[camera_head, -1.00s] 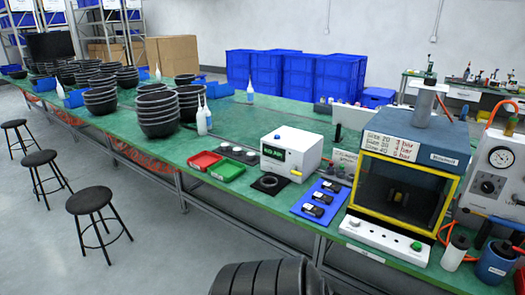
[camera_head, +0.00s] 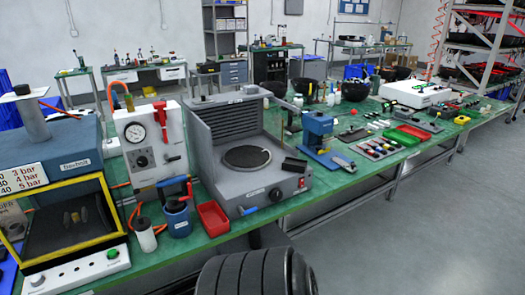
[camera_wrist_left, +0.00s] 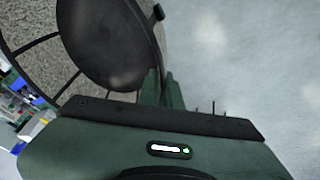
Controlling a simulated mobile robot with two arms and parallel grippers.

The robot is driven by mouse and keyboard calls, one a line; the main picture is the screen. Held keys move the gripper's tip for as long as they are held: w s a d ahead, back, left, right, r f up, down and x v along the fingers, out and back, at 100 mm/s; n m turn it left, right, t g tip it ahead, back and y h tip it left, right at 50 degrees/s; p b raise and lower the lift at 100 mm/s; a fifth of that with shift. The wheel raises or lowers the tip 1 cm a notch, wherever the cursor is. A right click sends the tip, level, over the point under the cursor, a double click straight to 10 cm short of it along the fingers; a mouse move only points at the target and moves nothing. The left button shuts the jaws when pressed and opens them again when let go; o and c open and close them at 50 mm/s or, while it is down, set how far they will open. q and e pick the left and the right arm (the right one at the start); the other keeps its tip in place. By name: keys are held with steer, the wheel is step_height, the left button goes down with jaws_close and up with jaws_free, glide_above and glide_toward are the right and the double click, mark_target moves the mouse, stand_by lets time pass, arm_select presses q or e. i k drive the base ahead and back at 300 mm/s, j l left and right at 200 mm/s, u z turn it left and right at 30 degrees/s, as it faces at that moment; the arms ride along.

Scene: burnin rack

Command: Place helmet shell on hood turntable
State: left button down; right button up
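The hood (camera_head: 226,125) is a grey open-fronted housing with a louvred back, standing on the bench. Its turntable, a dark round disc (camera_head: 247,157), lies flat inside with nothing on it. In the left wrist view, the narrow fingers of my left gripper (camera_wrist_left: 164,88) close at the edge of a large round dark-rimmed piece, which looks like the helmet shell (camera_wrist_left: 28,65). It has a speckled inner face, dark bands and a dark rounded part, and runs out of the picture. Neither gripper shows in the head view.
A gauge box (camera_head: 153,140) and a yellow-framed chamber (camera_head: 70,200) stand left of the hood. A red tray (camera_head: 213,218) and blue canister (camera_head: 177,218) sit near the bench's front edge. A blue press (camera_head: 318,130) stands right of the hood. Open floor lies at right.

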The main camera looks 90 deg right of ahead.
mark_target(247, 155)
steer(key=k+l+z, duration=0.25)
steer(key=l+z, duration=0.3)
steer(key=k+l+z, duration=0.25)
steer(key=l, duration=0.15)
steer(key=l+z, duration=0.25)
steer(key=i+l, duration=0.05)
steer(key=l, duration=0.05)
